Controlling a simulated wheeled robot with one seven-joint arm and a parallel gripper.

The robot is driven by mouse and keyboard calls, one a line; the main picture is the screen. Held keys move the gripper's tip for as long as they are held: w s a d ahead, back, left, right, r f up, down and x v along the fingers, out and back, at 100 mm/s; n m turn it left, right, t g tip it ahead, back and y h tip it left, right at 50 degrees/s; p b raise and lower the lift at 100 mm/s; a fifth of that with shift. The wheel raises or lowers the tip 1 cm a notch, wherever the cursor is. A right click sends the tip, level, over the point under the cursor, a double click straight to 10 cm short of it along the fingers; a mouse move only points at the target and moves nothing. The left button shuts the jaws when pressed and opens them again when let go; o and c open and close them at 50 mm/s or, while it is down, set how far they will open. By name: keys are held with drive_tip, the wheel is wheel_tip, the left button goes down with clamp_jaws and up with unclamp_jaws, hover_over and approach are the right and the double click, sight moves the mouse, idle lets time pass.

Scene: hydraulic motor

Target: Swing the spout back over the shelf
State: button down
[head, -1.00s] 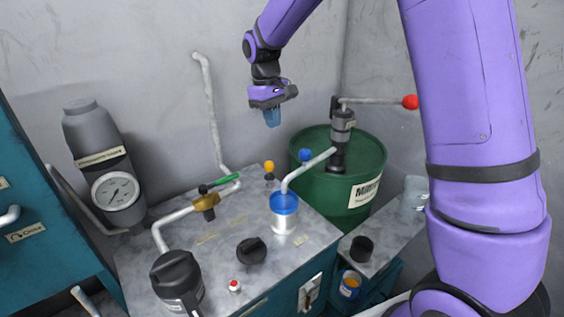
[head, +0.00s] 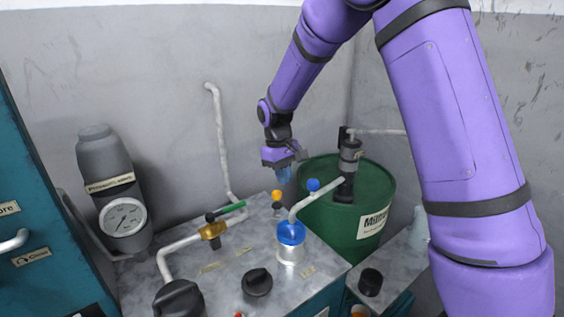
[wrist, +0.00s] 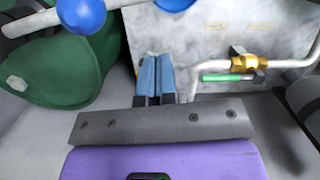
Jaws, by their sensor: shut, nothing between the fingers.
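The spout (head: 325,195) is a pale pipe running from the dark pump (head: 348,165) on the green drum (head: 370,215). It carries a blue ball knob (head: 313,185), and its bent end points down over the blue-rimmed white container (head: 289,245) on the bench. The shelf (head: 405,262) is the small grey top beside the bench at right, partly hidden by my arm. My gripper (head: 285,176) hangs behind and left of the knob, blue fingers shut and empty. In the wrist view the fingers (wrist: 155,75) point toward the bench, with the blue knob (wrist: 82,12) apart at upper left.
A yellow-orange knob (head: 277,196) and a brass valve with green handle (head: 213,229) stand near the bench's back edge. A black cup (head: 370,282) is on the shelf. A grey cylinder with gauge (head: 122,215) is at left. The wall pipe (head: 220,140) rises behind the bench.

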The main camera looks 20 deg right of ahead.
drive_tip(key=s+f, duration=0.1)
drive_tip(key=s+d+f, duration=0.1)
drive_tip(key=s+f, duration=0.1)
drive_tip(key=f, duration=0.1)
drive_tip(key=shift+s+d, duration=0.1)
drive_tip(key=shift+d, duration=0.15)
drive_tip(key=shift+s+d, duration=0.1)
drive_tip(key=shift+s, duration=0.1)
drive_tip(key=shift+s, duration=0.1)
